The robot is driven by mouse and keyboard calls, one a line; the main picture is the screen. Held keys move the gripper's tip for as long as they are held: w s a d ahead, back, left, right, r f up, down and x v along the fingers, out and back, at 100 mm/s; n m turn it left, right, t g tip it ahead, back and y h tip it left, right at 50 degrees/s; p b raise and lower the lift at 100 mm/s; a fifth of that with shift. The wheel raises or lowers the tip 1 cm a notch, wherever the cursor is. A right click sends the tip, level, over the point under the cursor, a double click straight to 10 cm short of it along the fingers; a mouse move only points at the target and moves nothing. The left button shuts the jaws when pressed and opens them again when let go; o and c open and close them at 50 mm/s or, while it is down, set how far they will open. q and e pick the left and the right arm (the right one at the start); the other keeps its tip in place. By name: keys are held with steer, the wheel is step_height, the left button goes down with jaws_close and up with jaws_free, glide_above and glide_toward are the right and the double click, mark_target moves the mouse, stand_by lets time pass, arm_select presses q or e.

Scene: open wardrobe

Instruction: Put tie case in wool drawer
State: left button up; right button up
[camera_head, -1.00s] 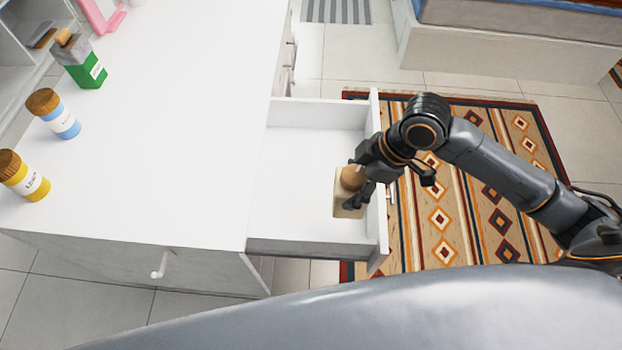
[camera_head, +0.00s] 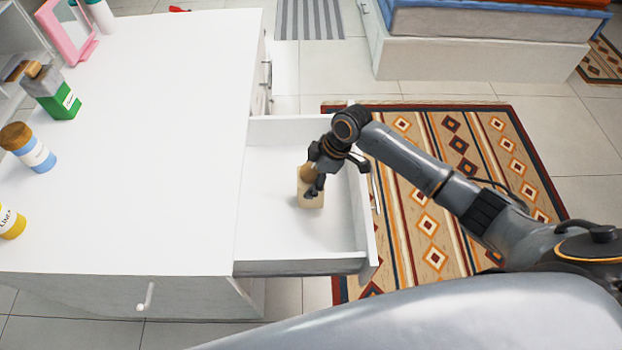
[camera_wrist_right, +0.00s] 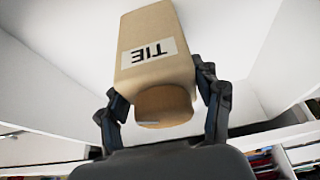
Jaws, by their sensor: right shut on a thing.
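The tie case (camera_head: 312,198) is a tan box with a round brown wooden top. In the right wrist view the tie case (camera_wrist_right: 155,50) shows a white label reading TIE. My right gripper (camera_head: 316,182) is shut on it near its top, with a finger on each side in the wrist view. The case is inside the open white drawer (camera_head: 285,267), and I cannot tell whether its base touches the drawer floor. No wool label shows on the drawer. My left gripper is not in view.
The white dresser top (camera_head: 150,150) holds a green-and-grey bottle (camera_head: 53,92), a blue-and-white bottle (camera_head: 30,150), a yellow bottle (camera_head: 8,222) and a pink-framed mirror (camera_head: 70,30). A patterned rug (camera_head: 430,240) lies right of the drawer. Most of the drawer floor is clear.

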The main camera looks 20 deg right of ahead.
steer(key=shift+w+f, duration=0.1)
steer(key=shift+f, duration=0.25)
steer(key=shift+f, duration=0.1)
steer(key=o, duration=1.3)
steer(key=v, duration=1.2)
steer(key=shift+d+p, duration=0.1)
steer(key=shift+p, duration=0.25)
